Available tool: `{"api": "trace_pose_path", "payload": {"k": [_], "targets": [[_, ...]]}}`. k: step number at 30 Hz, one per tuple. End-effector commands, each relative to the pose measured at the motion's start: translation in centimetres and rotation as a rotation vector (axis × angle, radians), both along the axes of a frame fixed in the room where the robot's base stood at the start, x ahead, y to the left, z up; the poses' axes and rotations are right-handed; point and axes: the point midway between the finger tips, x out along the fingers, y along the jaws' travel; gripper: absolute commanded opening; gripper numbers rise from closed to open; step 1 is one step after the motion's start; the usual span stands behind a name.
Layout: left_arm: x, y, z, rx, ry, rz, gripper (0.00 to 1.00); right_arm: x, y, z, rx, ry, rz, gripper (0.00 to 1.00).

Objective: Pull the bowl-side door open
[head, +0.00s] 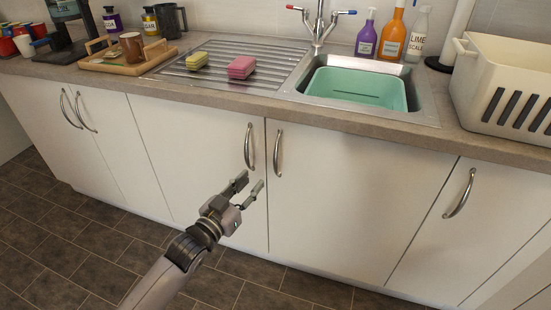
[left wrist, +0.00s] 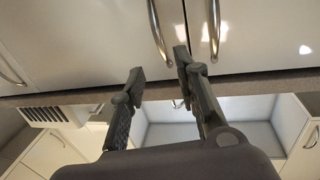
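The bowl-side door (head: 340,210) is a glossy white panel under the sink with the green basin (head: 358,88). It looks closed. Its curved metal handle (head: 278,153) is upright near the door's left edge; in the left wrist view that handle (left wrist: 157,32) shows beyond the fingertips. My left gripper (head: 249,185) is open and empty, in front of the doors, below and left of this handle in the head view. In the left wrist view, the gap between its fingers (left wrist: 158,66) lines up with the handle, apart from it. My right gripper is not in view.
The neighbouring left door's handle (head: 249,147) is close beside; it also shows in the left wrist view (left wrist: 214,25). Another handle (head: 460,193) is at the far right. The worktop (head: 330,119) overhangs the doors and carries sponges, bottles and a cream basket (head: 505,85). The tiled floor (head: 100,235) is clear.

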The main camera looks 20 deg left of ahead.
Motion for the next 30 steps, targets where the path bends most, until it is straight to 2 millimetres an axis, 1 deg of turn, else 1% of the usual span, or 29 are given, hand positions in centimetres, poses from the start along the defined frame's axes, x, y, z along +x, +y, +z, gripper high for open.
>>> {"api": "trace_pose_path", "payload": {"k": [1, 3, 12, 15, 18, 21, 25, 30], "targets": [[1.2, -0.3, 0.1, -0.001, -0.004, 0.000, 0.29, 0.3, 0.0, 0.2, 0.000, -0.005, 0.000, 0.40], [2.6, -0.6, 0.0, 0.000, -0.002, 0.001, 0.29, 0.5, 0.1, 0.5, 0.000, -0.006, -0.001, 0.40], [8.7, -2.1, -0.1, 0.000, -0.001, 0.000, 0.29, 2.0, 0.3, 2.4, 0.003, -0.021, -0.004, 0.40], [10.4, -2.4, 0.0, 0.001, -0.001, 0.000, 0.29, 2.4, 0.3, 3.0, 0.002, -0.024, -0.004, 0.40], [11.6, -2.8, -0.1, 0.000, 0.001, 0.000, 0.29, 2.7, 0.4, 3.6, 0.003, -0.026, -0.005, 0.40], [12.4, -3.0, -0.1, 0.000, 0.001, 0.000, 0.29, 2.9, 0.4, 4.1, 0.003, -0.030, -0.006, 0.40], [12.9, -3.1, -0.1, 0.000, 0.002, 0.000, 0.29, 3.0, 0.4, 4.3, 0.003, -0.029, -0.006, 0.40], [12.9, -3.1, -0.1, 0.000, 0.002, 0.000, 0.29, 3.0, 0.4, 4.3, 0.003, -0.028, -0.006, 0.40]]}}
